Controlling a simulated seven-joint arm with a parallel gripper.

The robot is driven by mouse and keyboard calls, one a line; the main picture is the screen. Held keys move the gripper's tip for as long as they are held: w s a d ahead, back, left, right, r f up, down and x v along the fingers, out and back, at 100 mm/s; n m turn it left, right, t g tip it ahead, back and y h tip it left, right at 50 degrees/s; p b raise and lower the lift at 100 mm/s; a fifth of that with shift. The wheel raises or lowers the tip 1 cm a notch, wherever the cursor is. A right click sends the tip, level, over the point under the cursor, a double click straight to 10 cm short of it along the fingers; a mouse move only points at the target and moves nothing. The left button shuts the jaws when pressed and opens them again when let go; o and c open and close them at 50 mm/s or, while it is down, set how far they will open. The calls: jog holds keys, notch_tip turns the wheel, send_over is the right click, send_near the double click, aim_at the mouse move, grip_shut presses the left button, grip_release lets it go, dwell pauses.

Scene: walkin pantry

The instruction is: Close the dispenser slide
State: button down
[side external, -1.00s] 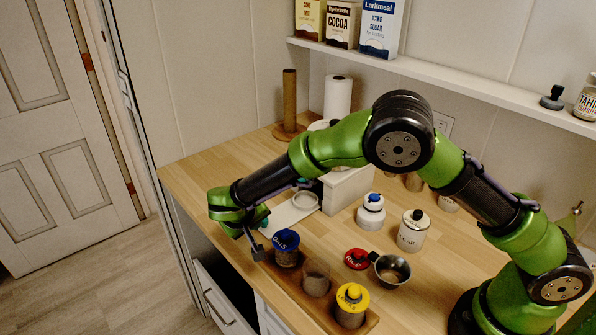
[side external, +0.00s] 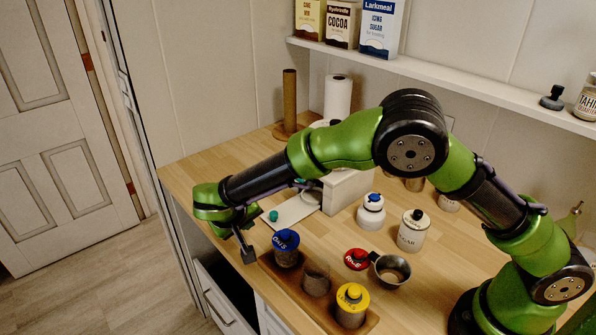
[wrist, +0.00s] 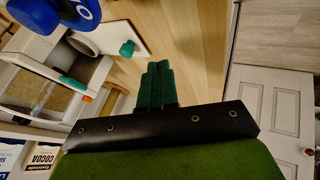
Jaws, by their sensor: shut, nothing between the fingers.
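The white dispenser (side external: 345,192) stands on the wooden counter, partly behind my arm. Its flat white slide (side external: 292,212) sticks out to the left, with a teal knob (side external: 273,216) at its outer end. The wrist view shows the dispenser body (wrist: 22,87) at left, and the teal knob (wrist: 127,48) near the fingers. My gripper (side external: 248,255) is shut and empty, at the counter's front edge, left of and in front of the knob. The slide's inner end is hidden.
A wooden tray (side external: 318,300) holds a blue-lidded jar (side external: 287,250), an open jar (side external: 316,280) and a yellow-lidded jar (side external: 351,305), close beside my gripper. A red lid (side external: 357,259), metal cup (side external: 391,270) and sugar canister (side external: 411,231) stand right. A drawer (side external: 225,300) is open below.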

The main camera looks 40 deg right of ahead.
jog(key=v, duration=0.6)
jog(key=m+g+h, duration=0.1)
jog(key=m+h, duration=0.1)
jog(key=m, duration=0.1)
send_near(268, 220)
jog(key=w+a+r, duration=0.2)
jog(key=w+a, duration=0.1)
jog(key=shift+a+r+m+g, duration=1)
jog(key=shift+a+r+m, duration=0.1)
jog(key=shift+a, duration=0.3)
jog(key=shift+y, duration=0.3)
jog(key=x, duration=0.9)
jog(key=shift+s, duration=0.15)
jog(key=shift+s+d+f, duration=0.15)
jog(key=shift+s+d, duration=0.1)
jog(key=shift+d, duration=0.35)
jog(key=shift+s+d+f, duration=0.1)
jog(key=shift+s+d, duration=0.1)
jog(key=shift+d, duration=0.35)
jog(key=shift+s+d, duration=0.35)
jog(key=shift+d, duration=0.45)
